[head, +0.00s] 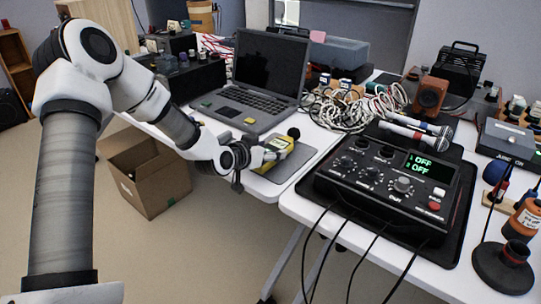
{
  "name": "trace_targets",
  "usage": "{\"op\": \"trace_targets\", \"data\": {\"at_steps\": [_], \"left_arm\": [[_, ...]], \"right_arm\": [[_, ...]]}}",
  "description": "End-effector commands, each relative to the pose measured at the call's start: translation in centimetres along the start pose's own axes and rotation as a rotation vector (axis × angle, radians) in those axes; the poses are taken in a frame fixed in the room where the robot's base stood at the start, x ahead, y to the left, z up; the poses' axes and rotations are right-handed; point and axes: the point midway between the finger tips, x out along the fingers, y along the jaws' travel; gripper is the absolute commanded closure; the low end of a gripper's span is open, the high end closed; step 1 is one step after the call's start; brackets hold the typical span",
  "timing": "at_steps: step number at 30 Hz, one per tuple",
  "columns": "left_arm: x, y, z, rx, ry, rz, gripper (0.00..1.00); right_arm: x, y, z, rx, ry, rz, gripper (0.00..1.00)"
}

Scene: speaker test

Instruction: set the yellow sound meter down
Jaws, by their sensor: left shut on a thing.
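My left gripper (268,153) is shut on the yellow sound meter (282,152), whose black ball-shaped tip points up and to the right. The meter is over or on a grey mat (297,168) near the front edge of the white table. I cannot tell whether it touches the mat. The gripper hides part of the meter's near side. My right gripper is not in view.
An open laptop (262,85) stands behind the meter. To the right is a black control box (385,190) with a green display, with black cables hanging off the front. Tangled white cables (345,108) lie behind. An open cardboard box (148,180) is on the floor.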

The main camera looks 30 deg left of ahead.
Motion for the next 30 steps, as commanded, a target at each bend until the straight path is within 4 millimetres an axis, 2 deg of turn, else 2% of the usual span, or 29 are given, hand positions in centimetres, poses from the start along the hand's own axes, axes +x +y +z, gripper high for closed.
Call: {"op": "trace_targets", "data": {"at_steps": [1,10,11,12,13,24,26,30], "left_arm": [[0.4,0.0,0.8,0.000,0.000,-0.001,0.84],[0.4,0.0,1.0,-0.001,0.002,-0.001,0.84],[0.4,0.0,1.0,-0.001,0.001,-0.001,0.25],[0.4,0.0,0.9,-0.001,0.001,-0.001,0.11],[0.4,0.0,0.9,-0.001,0.001,-0.001,0.07],[0.2,0.0,0.7,-0.002,0.001,-0.001,0.07],[-0.4,-0.1,0.6,-0.004,0.002,-0.002,0.07],[-3.2,0.0,0.3,-0.010,0.003,0.001,0.07]], "right_arm": [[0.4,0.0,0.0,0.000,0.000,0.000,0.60],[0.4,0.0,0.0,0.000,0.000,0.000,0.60],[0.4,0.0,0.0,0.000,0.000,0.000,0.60],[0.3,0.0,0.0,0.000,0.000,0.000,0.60],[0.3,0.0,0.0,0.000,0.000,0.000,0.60],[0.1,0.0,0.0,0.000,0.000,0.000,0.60],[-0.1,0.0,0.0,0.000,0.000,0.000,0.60],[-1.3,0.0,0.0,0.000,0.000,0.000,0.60]]}}
